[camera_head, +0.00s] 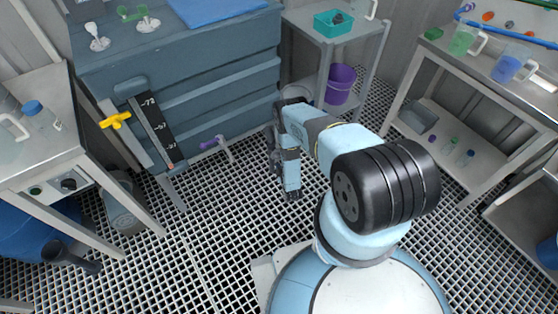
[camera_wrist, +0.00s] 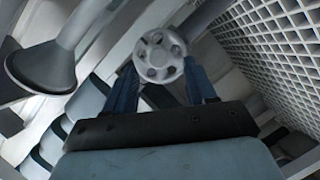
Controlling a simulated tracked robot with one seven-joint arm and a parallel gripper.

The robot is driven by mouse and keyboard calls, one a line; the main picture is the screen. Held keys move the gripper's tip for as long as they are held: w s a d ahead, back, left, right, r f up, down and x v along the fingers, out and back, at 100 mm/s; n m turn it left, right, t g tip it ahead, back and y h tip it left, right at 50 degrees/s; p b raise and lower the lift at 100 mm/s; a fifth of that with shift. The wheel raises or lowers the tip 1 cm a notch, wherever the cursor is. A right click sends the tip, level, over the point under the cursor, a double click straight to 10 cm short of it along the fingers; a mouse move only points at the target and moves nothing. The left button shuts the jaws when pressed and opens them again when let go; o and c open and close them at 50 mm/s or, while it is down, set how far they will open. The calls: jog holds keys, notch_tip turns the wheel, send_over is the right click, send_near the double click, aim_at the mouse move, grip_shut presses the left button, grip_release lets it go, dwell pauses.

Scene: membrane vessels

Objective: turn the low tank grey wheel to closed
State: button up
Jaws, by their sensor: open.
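A round pale grey wheel (camera_wrist: 161,56) with several holes shows in the wrist view. It sits at the end of a grey stem or pipe. My gripper (camera_wrist: 161,77) is open, with one blue finger at the left of the wheel and one at its right. The wheel appears in the gap near the fingertips; I cannot tell whether either finger touches it. In the head view, my arm reaches down beside the blue-grey tank (camera_head: 215,84), and the wheel is hidden behind my arm.
The tank front also has a yellow handle (camera_head: 115,120) and a purple-handled tap (camera_head: 209,144). A dark grey funnel-shaped part (camera_wrist: 40,68) is at the left of the wrist view.

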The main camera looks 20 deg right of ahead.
aim_at(278, 158)
jog(key=shift+x, duration=1.55)
jog(key=shift+c, duration=0.4)
jog(key=c, duration=0.9)
jog(key=shift+a, duration=0.25)
grip_shut()
jog(key=shift+d, duration=0.15)
